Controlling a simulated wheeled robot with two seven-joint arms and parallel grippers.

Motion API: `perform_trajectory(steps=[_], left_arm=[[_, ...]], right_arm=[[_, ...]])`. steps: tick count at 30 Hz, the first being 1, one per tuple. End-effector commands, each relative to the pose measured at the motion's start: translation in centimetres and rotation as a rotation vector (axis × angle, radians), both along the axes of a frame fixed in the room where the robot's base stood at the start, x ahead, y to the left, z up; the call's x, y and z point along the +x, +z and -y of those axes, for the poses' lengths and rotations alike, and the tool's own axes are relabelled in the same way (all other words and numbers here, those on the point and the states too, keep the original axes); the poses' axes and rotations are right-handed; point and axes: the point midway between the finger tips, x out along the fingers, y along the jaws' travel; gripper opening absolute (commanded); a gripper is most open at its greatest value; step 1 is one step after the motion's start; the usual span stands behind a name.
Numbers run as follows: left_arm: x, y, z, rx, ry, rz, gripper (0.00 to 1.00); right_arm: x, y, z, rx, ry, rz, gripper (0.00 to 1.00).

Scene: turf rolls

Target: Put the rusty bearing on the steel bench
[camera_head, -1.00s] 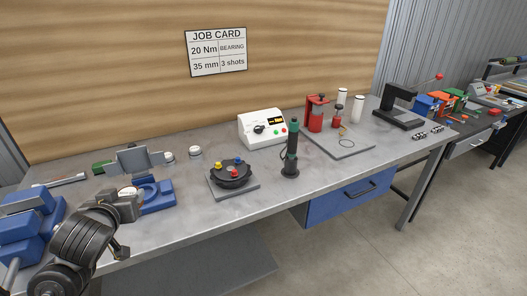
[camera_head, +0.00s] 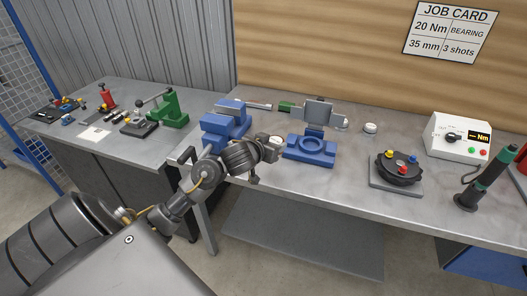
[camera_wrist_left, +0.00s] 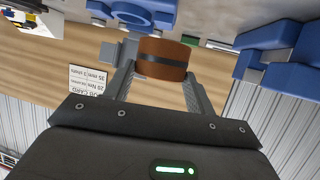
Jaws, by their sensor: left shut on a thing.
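The rusty bearing (camera_wrist_left: 165,58), a brown ring with a dark band, is between the fingers of my left gripper (camera_wrist_left: 160,72) in the left wrist view. In the head view my left gripper (camera_head: 268,150) is over the front left part of the steel bench (camera_head: 335,183), just left of a blue fixture (camera_head: 310,152). A pale round face (camera_head: 276,142) shows at its fingertips. I cannot tell the exact gap between the bearing and the bench top. My right gripper is not in view.
A blue vice (camera_head: 224,124) stands left of the gripper. Another bench with a green press (camera_head: 168,108) is at the left. Bench space right of the fixture is clear.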

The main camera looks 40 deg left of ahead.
Motion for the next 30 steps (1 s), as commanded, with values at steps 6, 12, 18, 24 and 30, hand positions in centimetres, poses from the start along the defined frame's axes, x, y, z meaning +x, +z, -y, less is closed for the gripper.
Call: perform_trajectory(steps=[6,12,18,24,30], left_arm=[[1.5,-3.8,-4.3,-0.003,0.002,-0.002,0.18],[2.3,-5.8,-6.1,-0.001,-0.001,0.003,0.18],[2.5,-6.2,-6.4,-0.001,-0.001,0.005,0.18],[2.6,-8.4,-6.9,-0.002,0.001,0.001,0.18],[2.6,-9.8,-6.9,0.002,0.000,0.006,0.18]], right_arm=[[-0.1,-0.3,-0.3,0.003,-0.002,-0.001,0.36],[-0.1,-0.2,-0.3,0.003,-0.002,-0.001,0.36],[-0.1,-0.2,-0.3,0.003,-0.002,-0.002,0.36],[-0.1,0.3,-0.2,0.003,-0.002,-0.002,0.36],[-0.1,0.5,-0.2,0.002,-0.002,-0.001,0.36]])
